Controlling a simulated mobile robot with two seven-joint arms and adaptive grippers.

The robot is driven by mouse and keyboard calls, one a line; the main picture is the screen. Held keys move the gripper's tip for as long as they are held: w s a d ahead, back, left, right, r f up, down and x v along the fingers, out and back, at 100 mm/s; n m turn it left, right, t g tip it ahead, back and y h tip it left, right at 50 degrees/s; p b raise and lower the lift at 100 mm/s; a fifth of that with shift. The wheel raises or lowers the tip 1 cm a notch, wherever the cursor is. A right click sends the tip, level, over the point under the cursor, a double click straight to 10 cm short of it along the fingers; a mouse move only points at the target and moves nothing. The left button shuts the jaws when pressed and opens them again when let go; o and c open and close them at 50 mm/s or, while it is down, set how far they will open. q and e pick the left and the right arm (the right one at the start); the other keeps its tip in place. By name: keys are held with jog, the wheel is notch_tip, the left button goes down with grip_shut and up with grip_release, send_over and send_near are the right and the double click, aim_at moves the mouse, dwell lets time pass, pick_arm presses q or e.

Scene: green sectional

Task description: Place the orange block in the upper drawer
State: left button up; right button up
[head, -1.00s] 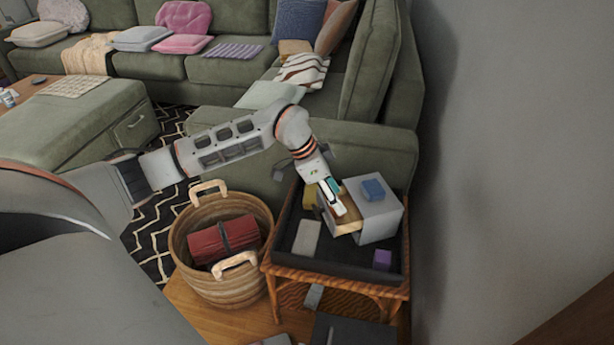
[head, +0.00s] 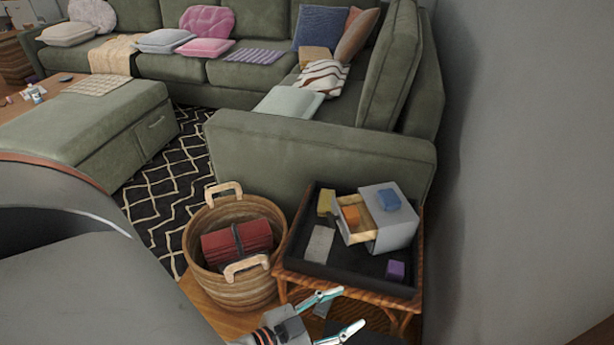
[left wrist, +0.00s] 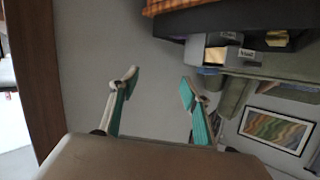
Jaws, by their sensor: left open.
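The orange block (head: 351,216) lies inside an open drawer (head: 369,236) of the small light-grey cabinet (head: 402,232). The drawer sits close under the cabinet's top and is pulled out to the left. My left gripper (head: 352,307) is open and empty, below and in front of the tray table, apart from the drawer. In the left wrist view its two fingers (left wrist: 158,82) are spread with nothing between them. The cabinet (left wrist: 195,50) shows there at the upper right, tilted over; its labels are too small to read. My right gripper is not in view.
The cabinet stands in a black tray (head: 345,270) on a wooden table, with yellow (head: 326,203), grey (head: 319,243) and purple (head: 395,270) blocks. A blue block (head: 389,199) lies on top. A wicker basket (head: 238,292) stands left, a wall (head: 520,180) right, a green sofa (head: 320,146) behind.

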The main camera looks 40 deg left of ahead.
pick_arm(q)
jog(key=s+a+f+g+y, duration=0.1)
jog(key=s+a+f+g, duration=0.1)
jog(key=s+f, duration=0.4)
jog(key=s+g, duration=0.1)
jog(key=s, duration=0.1)
jog(key=shift+s+f+g+y, duration=0.2)
jog(key=shift+s+g+y, duration=0.1)
jog(key=shift+s, duration=0.05)
jog(key=shift+n, duration=0.4)
jog(key=r+p, duration=0.2)
jog(key=p, duration=0.4)
jog(key=s+r+p, duration=0.1)
jog(key=r+p, duration=0.2)
jog(key=p, duration=0.3)
jog(key=shift+s+r+p, duration=0.15)
jog(key=shift+r+p, duration=0.15)
jog(key=shift+p, duration=0.05)
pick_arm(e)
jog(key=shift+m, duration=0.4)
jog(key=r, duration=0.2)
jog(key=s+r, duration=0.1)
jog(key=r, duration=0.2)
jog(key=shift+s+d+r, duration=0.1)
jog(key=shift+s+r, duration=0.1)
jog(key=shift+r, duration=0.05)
